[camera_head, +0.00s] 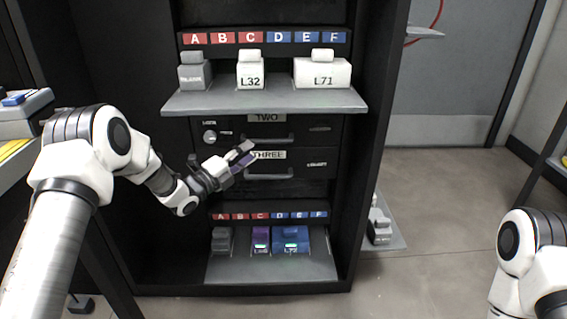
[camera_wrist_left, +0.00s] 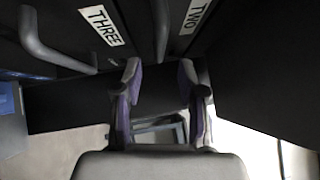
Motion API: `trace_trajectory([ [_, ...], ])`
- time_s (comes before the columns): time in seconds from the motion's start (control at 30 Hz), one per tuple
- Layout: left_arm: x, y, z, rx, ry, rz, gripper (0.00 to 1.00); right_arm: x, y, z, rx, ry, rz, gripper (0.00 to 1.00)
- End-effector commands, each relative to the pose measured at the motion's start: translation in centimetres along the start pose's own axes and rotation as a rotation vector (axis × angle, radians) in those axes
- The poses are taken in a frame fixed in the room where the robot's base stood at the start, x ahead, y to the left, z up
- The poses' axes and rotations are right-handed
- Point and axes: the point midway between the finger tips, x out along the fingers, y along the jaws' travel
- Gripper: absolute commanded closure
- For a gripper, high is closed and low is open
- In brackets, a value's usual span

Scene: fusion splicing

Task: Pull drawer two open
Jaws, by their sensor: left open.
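Drawer two (camera_head: 295,128) is a dark drawer front in the cabinet with a white TWO label (camera_head: 267,118). Its bar handle (camera_head: 283,139) is grey, and the drawer looks shut. In the left wrist view, the TWO label (camera_wrist_left: 198,14) shows at the top, with a grey handle (camera_wrist_left: 160,28) to its left. My left gripper (camera_head: 242,152) is open and empty, in front of the drawers by the THREE label. In the wrist view, its fingers (camera_wrist_left: 163,82) point toward the TWO handle, whose near end lies between or just beyond the tips; contact is unclear. My right gripper is out of view.
Drawer three (camera_head: 305,165), with its own handle (camera_head: 268,177), is directly below and looks shut. A grey shelf (camera_head: 265,103) with labelled blocks juts out above. A lower tray (camera_head: 270,268) holds more blocks. Open floor (camera_head: 440,200) lies to the right.

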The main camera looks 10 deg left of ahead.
Motion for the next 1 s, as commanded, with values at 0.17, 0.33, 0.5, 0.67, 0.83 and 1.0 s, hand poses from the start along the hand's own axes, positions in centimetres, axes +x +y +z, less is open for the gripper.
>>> trace_trajectory([
  [0.17,2.1,0.1,-0.2,0.004,0.005,0.000,0.60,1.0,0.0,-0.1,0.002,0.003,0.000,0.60],
  [0.33,5.5,0.2,-0.3,0.003,0.004,0.000,0.60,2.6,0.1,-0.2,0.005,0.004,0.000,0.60],
  [0.5,7.6,0.0,-0.2,-0.001,0.002,0.002,0.60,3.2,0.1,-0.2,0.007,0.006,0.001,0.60],
  [0.67,7.9,-0.2,-0.1,-0.003,0.001,0.003,0.60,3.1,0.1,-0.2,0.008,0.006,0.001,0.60],
  [0.83,7.8,-0.2,-0.1,-0.003,0.001,0.003,0.88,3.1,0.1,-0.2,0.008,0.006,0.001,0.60],
  [1.0,7.8,-0.1,-0.1,-0.003,0.001,0.003,1.00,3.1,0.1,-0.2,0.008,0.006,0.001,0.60],
])
